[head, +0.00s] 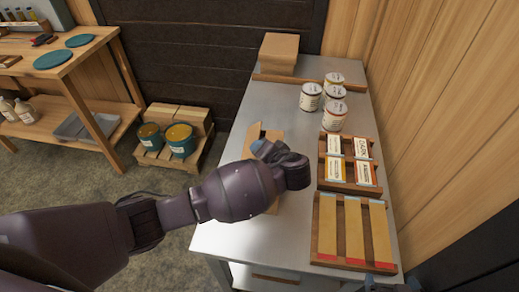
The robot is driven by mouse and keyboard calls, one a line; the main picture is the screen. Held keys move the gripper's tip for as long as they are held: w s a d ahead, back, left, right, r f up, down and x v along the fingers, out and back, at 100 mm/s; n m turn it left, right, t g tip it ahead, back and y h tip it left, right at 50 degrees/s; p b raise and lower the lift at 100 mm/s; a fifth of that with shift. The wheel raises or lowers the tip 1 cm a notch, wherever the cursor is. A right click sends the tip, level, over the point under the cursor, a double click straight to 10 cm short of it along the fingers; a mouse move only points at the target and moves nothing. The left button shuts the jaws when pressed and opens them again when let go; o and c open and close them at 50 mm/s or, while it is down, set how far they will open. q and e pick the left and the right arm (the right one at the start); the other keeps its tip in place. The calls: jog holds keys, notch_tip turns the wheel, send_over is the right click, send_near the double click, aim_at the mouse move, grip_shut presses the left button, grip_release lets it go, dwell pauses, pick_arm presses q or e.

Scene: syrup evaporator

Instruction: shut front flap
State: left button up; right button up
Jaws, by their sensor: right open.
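A small open cardboard box (254,133) stands on the metal table, left of its middle. A raised flap shows at its far left side. My left arm comes in from the left and its wrist covers most of the box, so the front flap cannot be made out clearly. My left gripper is mostly hidden behind the wrist, above or at the box; its fingers and any contact cannot be told. My right gripper (376,285) shows at the bottom edge, open, in front of the table's near right corner and away from the box.
The metal table (226,225) holds several labelled tins (333,116), a wooden tray of packets (348,187), a tray of long strips (324,225) and a stack of flat cardboard (279,53). A wooden wall closes the right side. A pallet with tubs (181,140) stands left.

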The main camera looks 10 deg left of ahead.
pick_arm(q)
jog(key=v, duration=0.8)
jog(key=shift+s+d+b, duration=0.15)
jog(key=shift+d+b, duration=0.05)
jog(key=shift+b, duration=0.2)
jog(key=shift+v, duration=0.75)
jog(key=shift+r, duration=0.1)
